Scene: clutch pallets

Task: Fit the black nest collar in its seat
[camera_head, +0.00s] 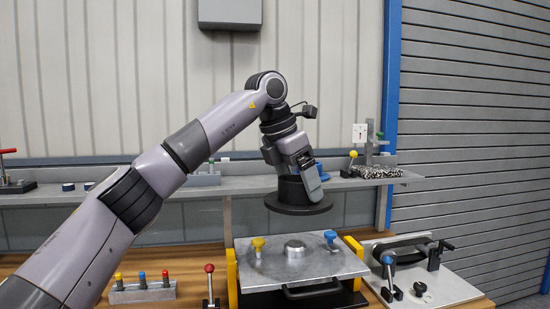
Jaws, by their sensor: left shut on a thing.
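The black nest collar (298,203), a wide flat ring with a narrower upper part, hangs level in the air. My left gripper (302,180) points down and is shut on the collar's upper part. Below stands a grey metal plate (340,268) with a raised round silver boss (295,248) in its middle, which looks like the seat. The collar is above the boss, with a clear gap between them. The gripper hides part of the collar's top, and its underside is not visible. My right gripper is not in view.
A yellow knob (258,244) and a blue knob (331,237) stand up from the plate beside the boss. A toggle-clamp fixture (440,288) is at right. A peg block (142,292) and a red-knobbed lever (209,285) are at left. A grey shelf (130,201) runs behind.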

